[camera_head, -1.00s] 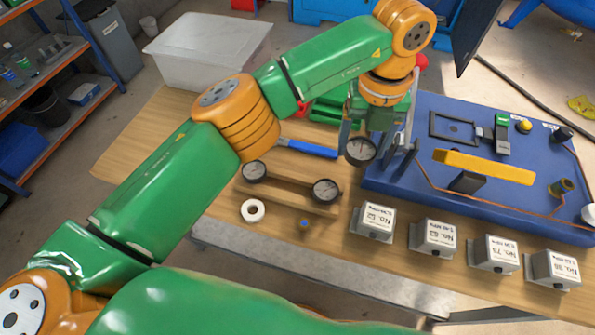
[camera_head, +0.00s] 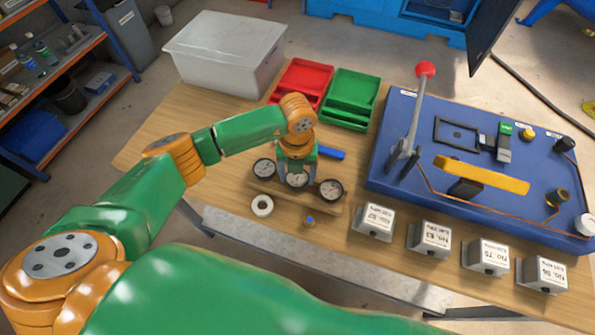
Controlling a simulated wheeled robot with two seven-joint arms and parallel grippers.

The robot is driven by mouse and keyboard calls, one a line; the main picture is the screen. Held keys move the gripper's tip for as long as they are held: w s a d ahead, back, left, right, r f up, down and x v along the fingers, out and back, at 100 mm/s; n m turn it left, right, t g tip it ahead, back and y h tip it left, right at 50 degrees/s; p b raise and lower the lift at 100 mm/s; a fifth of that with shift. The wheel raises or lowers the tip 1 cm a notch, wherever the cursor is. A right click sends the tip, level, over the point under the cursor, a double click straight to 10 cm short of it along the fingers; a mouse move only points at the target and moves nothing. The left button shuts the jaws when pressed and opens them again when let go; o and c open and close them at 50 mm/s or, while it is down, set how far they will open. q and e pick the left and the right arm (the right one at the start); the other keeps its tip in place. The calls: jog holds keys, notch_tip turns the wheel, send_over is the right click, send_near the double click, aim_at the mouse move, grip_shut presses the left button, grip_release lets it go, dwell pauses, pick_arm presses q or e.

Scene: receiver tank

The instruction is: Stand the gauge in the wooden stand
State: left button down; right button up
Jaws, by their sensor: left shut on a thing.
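The wooden stand (camera_head: 272,195) lies on the table in front of my left arm. One dial gauge (camera_head: 264,168) stands at its left end and another dial gauge (camera_head: 331,190) at its right end. My left gripper (camera_head: 297,171) points down over the middle of the stand, shut on a third gauge (camera_head: 297,181). My right gripper is not in view.
A white tape roll (camera_head: 262,205) and a small blue-topped part (camera_head: 310,220) lie in front of the stand. Several labelled grey blocks (camera_head: 373,222) line the front edge. Red (camera_head: 302,83) and green (camera_head: 351,98) trays lie behind; the blue rig (camera_head: 405,185) with its upright red-knobbed lever is at right.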

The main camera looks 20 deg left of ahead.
aim_at(297, 177)
pick_arm(q)
jog(key=shift+f, duration=0.15)
grip_release()
jog(key=shift+r, duration=0.3)
notch_tip(297, 177, up, 12)
jog(key=b, duration=0.1)
